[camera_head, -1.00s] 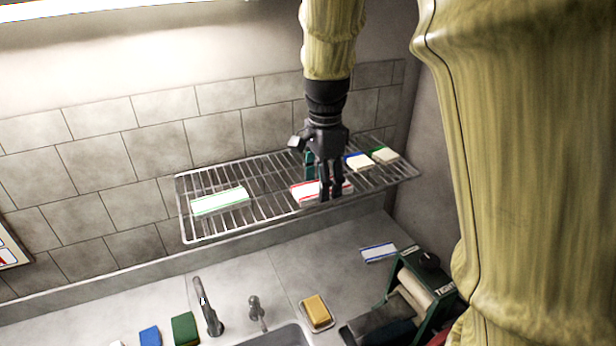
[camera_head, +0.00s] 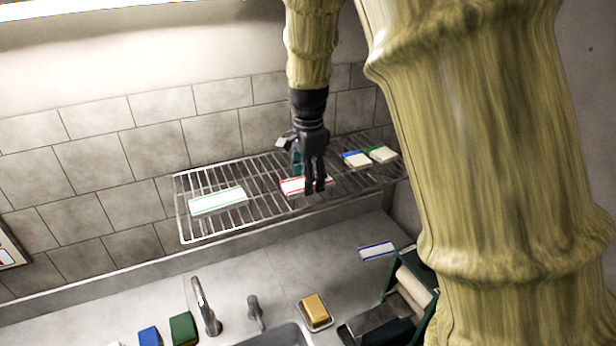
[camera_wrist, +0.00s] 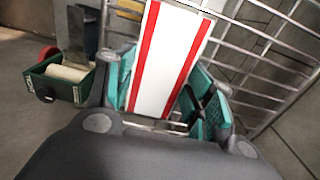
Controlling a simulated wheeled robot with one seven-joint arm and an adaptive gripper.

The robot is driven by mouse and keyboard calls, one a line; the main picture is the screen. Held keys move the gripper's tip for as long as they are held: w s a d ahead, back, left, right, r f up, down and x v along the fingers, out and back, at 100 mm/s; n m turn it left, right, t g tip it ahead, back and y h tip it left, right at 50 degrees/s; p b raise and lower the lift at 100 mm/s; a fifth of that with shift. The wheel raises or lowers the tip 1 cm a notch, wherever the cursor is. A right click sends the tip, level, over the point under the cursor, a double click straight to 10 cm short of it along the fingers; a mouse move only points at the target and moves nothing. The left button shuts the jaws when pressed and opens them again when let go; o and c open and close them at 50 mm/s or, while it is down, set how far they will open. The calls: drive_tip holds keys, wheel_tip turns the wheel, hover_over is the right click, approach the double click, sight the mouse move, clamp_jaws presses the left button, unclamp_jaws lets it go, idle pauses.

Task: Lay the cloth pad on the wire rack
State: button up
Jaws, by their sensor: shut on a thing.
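A white cloth pad with red stripes (camera_head: 293,186) is in my gripper (camera_head: 315,187), which is shut on it. In the wrist view the pad (camera_wrist: 168,62) lies between the teal finger pads of my gripper (camera_wrist: 165,95). The wire rack (camera_head: 262,188) is on the tiled wall above the counter; its bars also show in the wrist view (camera_wrist: 262,55). The red-striped pad appears over the middle of the rack; I cannot tell whether it touches the bars. My fingers hide part of it.
A green-striped pad (camera_head: 218,201) lies on the rack's left part. Blue-edged (camera_head: 357,161) and green-edged (camera_head: 382,154) blocks sit at its right. Below are a blue-striped pad (camera_head: 377,250), yellow block (camera_head: 314,307), tap (camera_head: 207,308) and green device (camera_head: 402,290).

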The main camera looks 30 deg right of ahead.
drive_tip(key=shift+s+r, duration=0.1)
drive_tip(key=shift+a, duration=0.1)
drive_tip(key=o, duration=1)
drive_tip(key=shift+f, duration=0.2)
drive_tip(key=shift+o, duration=0.2)
drive_tip(key=shift+r, duration=0.15)
wheel_tip(320, 180, up, 12)
drive_tip(key=b, duration=0.5)
drive_tip(key=shift+r, duration=0.1)
